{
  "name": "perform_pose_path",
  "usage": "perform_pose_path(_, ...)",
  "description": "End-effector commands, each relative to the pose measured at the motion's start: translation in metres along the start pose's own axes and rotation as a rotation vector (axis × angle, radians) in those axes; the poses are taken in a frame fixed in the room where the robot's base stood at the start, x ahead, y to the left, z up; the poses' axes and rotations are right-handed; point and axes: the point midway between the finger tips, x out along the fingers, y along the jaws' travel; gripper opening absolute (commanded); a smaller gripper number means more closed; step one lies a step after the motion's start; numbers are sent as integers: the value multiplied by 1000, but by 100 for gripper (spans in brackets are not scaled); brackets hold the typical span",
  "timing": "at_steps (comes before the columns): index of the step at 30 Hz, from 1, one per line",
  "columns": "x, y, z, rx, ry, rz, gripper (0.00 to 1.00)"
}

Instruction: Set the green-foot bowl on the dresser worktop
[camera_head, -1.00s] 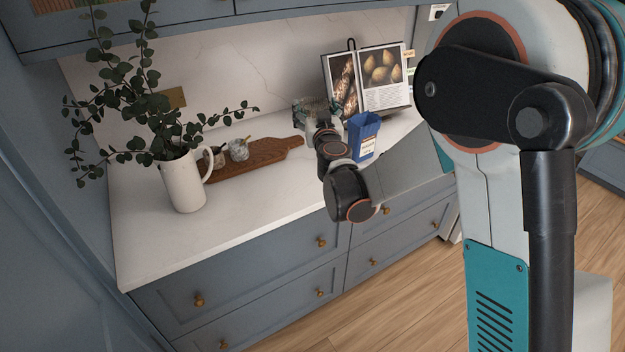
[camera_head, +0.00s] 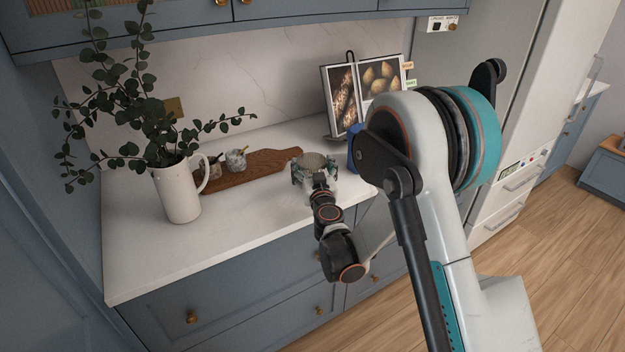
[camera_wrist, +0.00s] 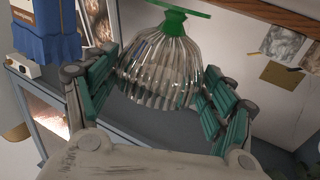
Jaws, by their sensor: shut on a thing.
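The green-foot bowl (camera_wrist: 160,65) is ribbed clear glass with a green foot (camera_wrist: 173,18), which shows at the top of the wrist view. In the head view the bowl (camera_head: 314,160) is over the front part of the dresser worktop (camera_head: 250,210). My gripper (camera_wrist: 160,98) is shut on the bowl, with a teal finger on each side of it. My gripper (camera_head: 315,172) also shows in the head view. I cannot tell whether the foot touches the worktop, as its underside is hidden there.
A white jug (camera_head: 178,190) with leafy stems stands at the left. A blue carton (camera_head: 354,148), partly behind my arm, and an open cookbook (camera_head: 342,98) stand right.

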Motion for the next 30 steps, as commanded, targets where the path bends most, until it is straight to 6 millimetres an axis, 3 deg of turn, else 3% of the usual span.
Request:
perform_pose_path(7,0,0,36,0,0,0,48)
perform_pose_path(19,0,0,40,0,0,0,48)
perform_pose_path(20,0,0,40,0,0,0,81)
perform_pose_path(22,0,0,39,0,0,0,97)
perform_pose_path(30,0,0,39,0,0,0,97)
